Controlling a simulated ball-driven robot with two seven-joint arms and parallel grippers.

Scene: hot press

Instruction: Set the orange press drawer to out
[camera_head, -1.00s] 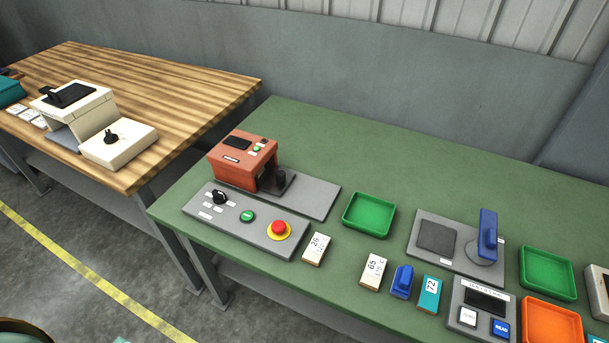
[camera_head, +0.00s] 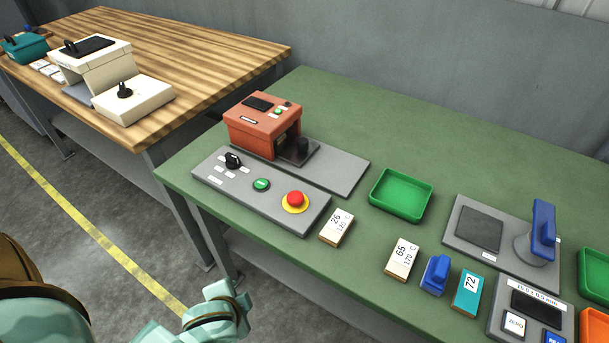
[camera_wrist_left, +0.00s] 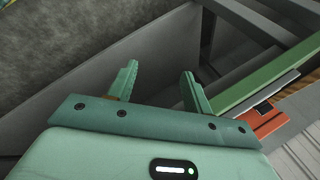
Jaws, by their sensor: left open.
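The orange press (camera_head: 262,124) stands on the green table, left of its middle. Its dark drawer with a black knob (camera_head: 303,149) shows at the press's right side, over a grey base plate (camera_head: 340,172). I cannot tell exactly how far the drawer is out. My left arm shows at the bottom left of the head view, below the table's front edge; its fingers are not clear there. In the left wrist view my left gripper (camera_wrist_left: 158,88) is open and empty, with table framework beyond it. My right gripper is not in view.
A grey control panel (camera_head: 215,182) with a black knob, a green button and a red button (camera_head: 295,199) lies before the press. A green tray (camera_head: 401,195), labelled blocks (camera_head: 337,227) and a blue-handled device (camera_head: 541,231) are to the right. The wooden table (camera_head: 200,50) stands left.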

